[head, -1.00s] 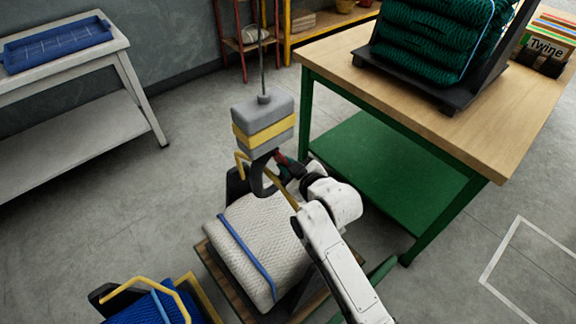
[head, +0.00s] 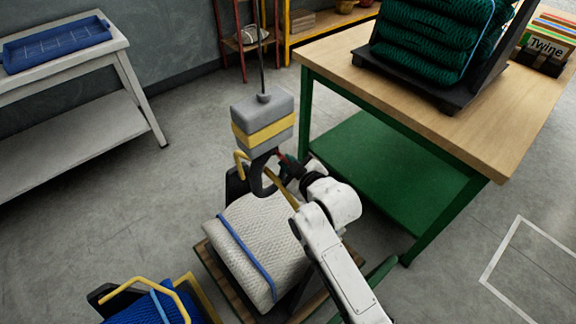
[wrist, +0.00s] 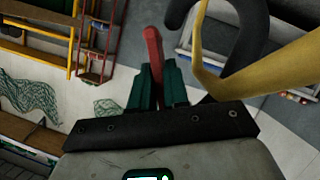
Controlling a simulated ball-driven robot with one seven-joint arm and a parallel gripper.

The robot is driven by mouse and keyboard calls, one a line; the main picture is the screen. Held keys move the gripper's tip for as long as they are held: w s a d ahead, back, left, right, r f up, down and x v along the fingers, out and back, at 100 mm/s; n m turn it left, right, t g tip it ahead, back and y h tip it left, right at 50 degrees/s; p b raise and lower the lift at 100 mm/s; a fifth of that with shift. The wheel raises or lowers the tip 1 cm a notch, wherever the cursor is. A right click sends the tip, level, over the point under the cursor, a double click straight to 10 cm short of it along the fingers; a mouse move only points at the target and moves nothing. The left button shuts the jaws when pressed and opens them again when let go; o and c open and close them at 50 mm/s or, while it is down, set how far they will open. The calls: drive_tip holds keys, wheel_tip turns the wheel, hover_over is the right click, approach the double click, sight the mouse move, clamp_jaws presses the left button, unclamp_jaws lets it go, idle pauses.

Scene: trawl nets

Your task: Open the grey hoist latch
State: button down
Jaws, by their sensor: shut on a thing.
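The grey hoist block (head: 264,121) with a yellow band hangs on a cable, with a black hook (head: 256,180) below it. A red latch lever (head: 281,157) sits beside the hook. My gripper (head: 291,167) is at the lever, right of the hook. In the wrist view, my gripper's green fingers (wrist: 157,82) are shut around the red lever (wrist: 153,48), whose tip sticks out past them. The dark hook (wrist: 249,45) curves just to the right. A yellow handle (wrist: 216,83) crosses by it; whether the hook bears it is unclear.
A white net bundle (head: 262,235) stands on a pallet below the hook. A blue bundle (head: 150,306) with a yellow handle is at the lower left. A wooden table with green legs (head: 440,125) stands right of my arm.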

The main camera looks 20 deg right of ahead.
drive_tip(key=shift+w+d+r+n+t+h+b, duration=0.15)
drive_tip(key=shift+d+n+t+h+b, duration=0.15)
drive_tip(key=shift+n, duration=0.3)
drive_tip(key=shift+w+d+r+n+t+h+b, duration=0.1)
drive_tip(key=shift+d+r+n+t+h+b, duration=0.1)
drive_tip(key=shift+n+h+b, duration=0.3)
drive_tip(key=shift+d+r+n+t+b, duration=0.2)
drive_tip(key=shift+n+b, duration=0.15)
drive_tip(key=shift+n, duration=0.2)
drive_tip(key=shift+d+r+n+t+b, duration=0.2)
drive_tip(key=shift+n+b, duration=0.1)
drive_tip(key=shift+n, duration=0.25)
drive_tip(key=n+b, duration=0.1)
drive_tip(key=r+n+t+h+b, duration=0.1)
drive_tip(key=n, duration=0.1)
drive_tip(key=shift+w+d+r+n+t+b, duration=0.2)
drive_tip(key=shift+d+r+n+t+b, duration=0.1)
drive_tip(key=shift+d+r+n+b, duration=0.1)
drive_tip(key=shift+r+n+t+b, duration=0.55)
drive_tip(key=shift+n+b, duration=0.25)
drive_tip(key=shift+n, duration=0.3)
drive_tip(key=shift+a+r+n+t+b, duration=0.1)
drive_tip(key=shift+r+n+t+b, duration=0.3)
drive_tip(key=shift+n, duration=0.35)
drive_tip(key=shift+a+r+n+t+b, duration=0.15)
drive_tip(key=shift+r+n+b, duration=0.25)
drive_tip(key=shift+n, duration=0.35)
drive_tip(key=shift+d, duration=0.1)
